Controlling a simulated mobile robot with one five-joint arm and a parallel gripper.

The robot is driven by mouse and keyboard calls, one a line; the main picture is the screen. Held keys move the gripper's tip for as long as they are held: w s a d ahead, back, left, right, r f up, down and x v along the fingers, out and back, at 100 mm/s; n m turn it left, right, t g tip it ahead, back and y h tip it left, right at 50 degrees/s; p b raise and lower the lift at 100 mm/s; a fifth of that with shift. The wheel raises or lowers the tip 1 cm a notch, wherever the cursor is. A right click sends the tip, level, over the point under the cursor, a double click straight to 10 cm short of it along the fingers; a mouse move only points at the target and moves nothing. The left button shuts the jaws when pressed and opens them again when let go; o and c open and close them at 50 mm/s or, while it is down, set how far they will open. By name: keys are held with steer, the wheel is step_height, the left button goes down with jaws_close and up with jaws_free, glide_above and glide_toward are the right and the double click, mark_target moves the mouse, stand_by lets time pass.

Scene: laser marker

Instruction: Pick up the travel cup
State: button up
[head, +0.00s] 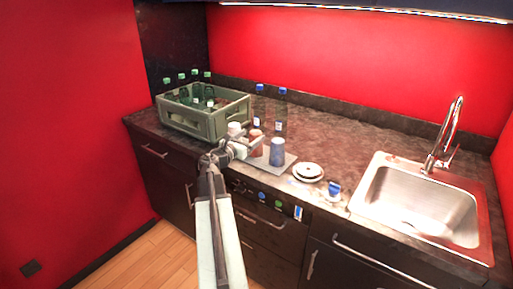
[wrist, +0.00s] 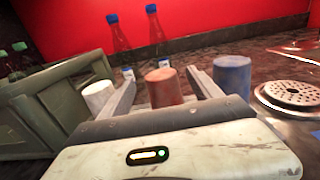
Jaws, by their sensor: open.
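Three cups stand upright in a row on the counter: a white one (head: 235,128), a reddish-brown one (head: 256,145) and a blue one (head: 277,152). I cannot tell which is the travel cup. In the wrist view the reddish-brown cup (wrist: 164,88) shows between the fingers, the white cup (wrist: 98,96) is just left of the left finger, and the blue cup (wrist: 232,76) is right of the right finger. My gripper (head: 247,146) is open and empty, close in front of the reddish-brown cup. The finger bodies hide the lower parts of the cups.
A grey-green crate (head: 196,122) with green-capped bottles stands left. Two blue-capped bottles (head: 259,107) (head: 281,112) stand behind the cups. A grey tray (head: 289,162) lies under the blue cup. A white round disc (head: 307,172), a small blue-white item (head: 334,188) and the sink (head: 410,195) are right.

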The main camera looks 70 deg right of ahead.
mark_target(260, 131)
steer(key=x, duration=0.6)
steer(key=shift+s+d+f, duration=0.1)
steer(key=shift+d, duration=0.3)
steer(key=shift+a, duration=0.1)
jaws_close()
